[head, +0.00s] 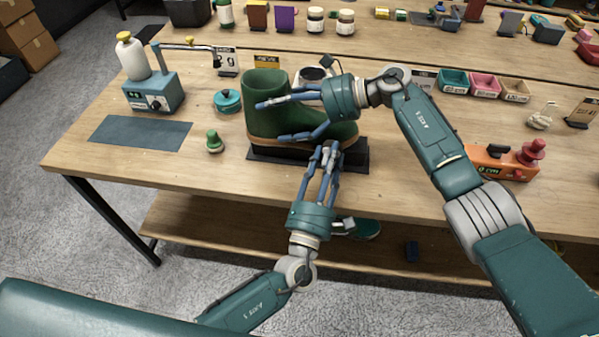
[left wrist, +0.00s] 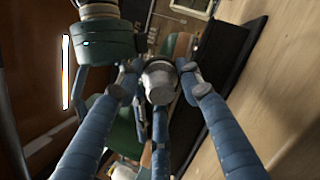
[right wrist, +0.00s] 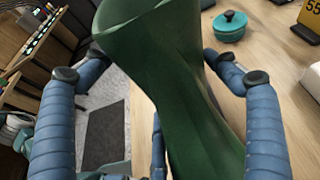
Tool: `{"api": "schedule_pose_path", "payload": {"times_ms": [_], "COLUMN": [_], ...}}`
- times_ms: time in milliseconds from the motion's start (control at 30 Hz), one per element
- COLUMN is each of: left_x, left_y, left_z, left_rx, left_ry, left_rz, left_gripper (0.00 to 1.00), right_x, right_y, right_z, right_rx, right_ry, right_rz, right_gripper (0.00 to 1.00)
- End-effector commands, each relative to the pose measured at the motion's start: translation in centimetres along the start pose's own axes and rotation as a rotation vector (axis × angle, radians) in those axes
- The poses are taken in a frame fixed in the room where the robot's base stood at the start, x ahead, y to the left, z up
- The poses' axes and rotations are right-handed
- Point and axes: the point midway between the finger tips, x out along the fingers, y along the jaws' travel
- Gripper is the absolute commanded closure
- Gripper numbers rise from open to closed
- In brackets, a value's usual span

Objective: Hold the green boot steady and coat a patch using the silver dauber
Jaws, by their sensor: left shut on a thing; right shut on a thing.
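The green boot (head: 262,100) stands upright on a black base (head: 358,160), its toe pointing right. My right gripper (head: 272,121) has its blue fingers on either side of the boot and is shut on it; the boot fills the middle of the right wrist view (right wrist: 170,70). My left gripper (head: 328,155) is at the boot's near side, by the base's front edge. It is shut on the silver dauber, whose rounded metal body (left wrist: 160,78) shows between the fingertips in the left wrist view. The dauber's far end is hidden, so I cannot tell whether it touches the boot.
Left of the boot are a small green-topped item (head: 214,142), a teal lidded pot (head: 228,101), a dark mat (head: 140,133) and a teal dispenser (head: 153,92). At right are an orange device (head: 500,160) and coloured trays (head: 484,85). The table's front edge lies below the boot.

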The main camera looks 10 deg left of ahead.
Motion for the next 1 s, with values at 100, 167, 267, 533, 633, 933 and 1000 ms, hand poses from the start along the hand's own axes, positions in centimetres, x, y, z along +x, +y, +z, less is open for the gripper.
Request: {"api": "schedule_pose_path", "payload": {"times_ms": [100,167,267,533,633,933,1000], "left_x": [0.3,0.4,0.5,0.8,0.8,0.7,0.6], "left_y": [-0.8,-1.2,-1.5,-1.5,-1.5,-1.2,-0.9], "left_z": [0.7,1.0,1.3,1.2,1.2,0.8,0.5], "left_rx": [-0.002,-0.001,0.000,0.001,0.002,0.002,0.003], "left_ry": [0.000,0.001,0.000,-0.001,-0.001,0.001,0.001], "left_rz": [0.002,0.001,0.001,0.001,0.001,0.001,0.001], "left_gripper": [0.85,0.85,0.85,0.85,0.85,0.85,0.85], "right_x": [0.2,0.2,0.2,0.1,0.1,0.1,0.1], "right_y": [0.2,0.2,0.2,0.2,0.1,0.1,0.1], "right_z": [-0.3,-0.3,-0.3,-0.3,-0.3,-0.2,-0.2], "right_rx": [0.004,0.003,0.003,0.003,0.002,0.002,0.002], "right_ry": [0.004,0.004,0.004,0.004,0.004,0.004,0.004], "right_rz": [0.006,0.005,0.005,0.004,0.004,0.003,0.003], "right_gripper": [0.50,0.50,0.50,0.50,0.50,0.50,0.50]}}
